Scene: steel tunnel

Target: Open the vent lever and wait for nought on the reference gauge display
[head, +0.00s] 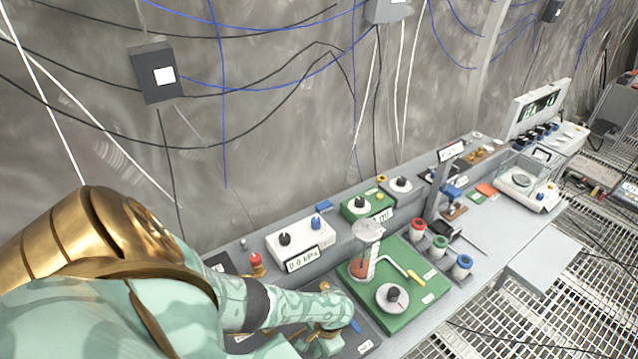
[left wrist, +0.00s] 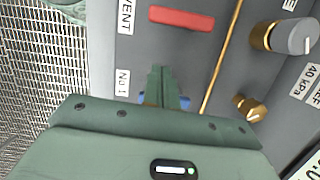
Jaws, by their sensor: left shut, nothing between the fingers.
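The red vent lever (left wrist: 182,19) lies beside the VENT label at the top of the left wrist view; I cannot make it out in the head view. My left gripper (head: 328,338) is low over the grey panel in the head view. In the left wrist view its fingers (left wrist: 167,75) are shut and empty, pointing towards the red lever, with a gap in the picture. A blue part (left wrist: 184,103) by the NO 1 label is partly hidden beneath the fingers. The white gauge box's display (head: 303,259) reads 0.0 kPa. My right gripper is not in view.
Brass tubing (left wrist: 222,60) and a grey knob (left wrist: 296,37) are right of the fingers. A green board (head: 410,300) with a flask (head: 364,258) stands right of my gripper. A balance (head: 524,184) is farther along the bench. Cables hang on the wall.

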